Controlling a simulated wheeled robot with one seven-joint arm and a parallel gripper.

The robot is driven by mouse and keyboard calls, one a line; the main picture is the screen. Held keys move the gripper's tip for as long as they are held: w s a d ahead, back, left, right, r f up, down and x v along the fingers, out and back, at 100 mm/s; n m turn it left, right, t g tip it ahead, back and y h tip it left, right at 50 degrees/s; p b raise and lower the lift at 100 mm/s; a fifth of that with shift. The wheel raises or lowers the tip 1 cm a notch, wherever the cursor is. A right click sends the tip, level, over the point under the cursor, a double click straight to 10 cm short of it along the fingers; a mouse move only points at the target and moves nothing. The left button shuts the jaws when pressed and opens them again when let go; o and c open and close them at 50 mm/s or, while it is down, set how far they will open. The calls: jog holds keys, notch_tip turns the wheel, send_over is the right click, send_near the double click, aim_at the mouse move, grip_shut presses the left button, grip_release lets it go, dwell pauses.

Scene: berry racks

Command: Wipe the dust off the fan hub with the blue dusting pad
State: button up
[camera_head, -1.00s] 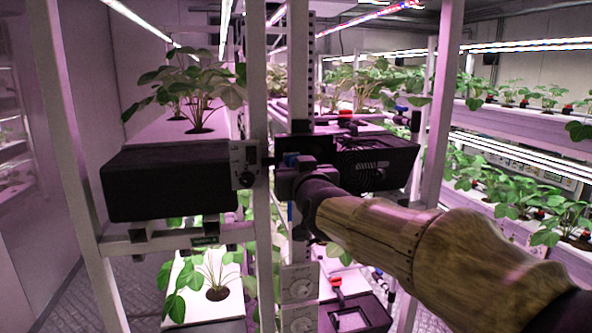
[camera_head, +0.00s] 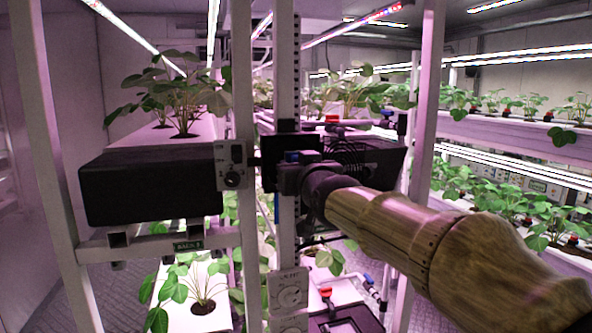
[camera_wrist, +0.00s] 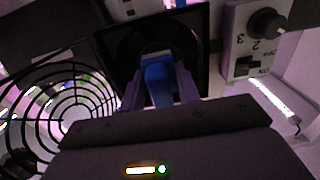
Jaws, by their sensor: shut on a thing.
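My gripper (camera_wrist: 158,82) is shut on the blue dusting pad (camera_wrist: 157,76), which sticks out between its fingers in the wrist view. In the head view, my gripper (camera_head: 292,168) is at the black fan unit, with a bit of the blue pad (camera_head: 291,156) showing. Beyond the pad, a black square frame (camera_wrist: 202,50) surrounds a dark round opening. The fan hub is not clear there; the pad and shadow hide the middle. I cannot tell whether the pad touches it. A round wire guard (camera_wrist: 75,120) is at the left of the wrist view.
A control box with a knob (camera_wrist: 266,23) is close on the right of the wrist view. A long black box (camera_head: 150,190) is left of my gripper. White rack posts (camera_head: 425,110) and plant trays (camera_head: 500,140) stand around.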

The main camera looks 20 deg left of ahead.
jog(key=shift+d+f, duration=0.1)
jog(key=shift+w+d+b, duration=0.45)
jog(key=shift+d+b, duration=0.2)
jog(key=shift+b, duration=0.3)
jog(key=shift+w+d+b, duration=0.4)
jog(key=shift+d+b, duration=0.2)
jog(key=shift+b, duration=0.35)
jog(key=shift+s+a, duration=0.1)
jog(key=shift+a, duration=0.05)
jog(key=shift+s+a+b, duration=0.2)
jog(key=shift+s+a, duration=0.2)
jog(key=shift+a, duration=0.25)
jog(key=shift+s+a+b, duration=0.2)
jog(key=shift+s+a, duration=0.15)
jog(key=shift+a, duration=0.25)
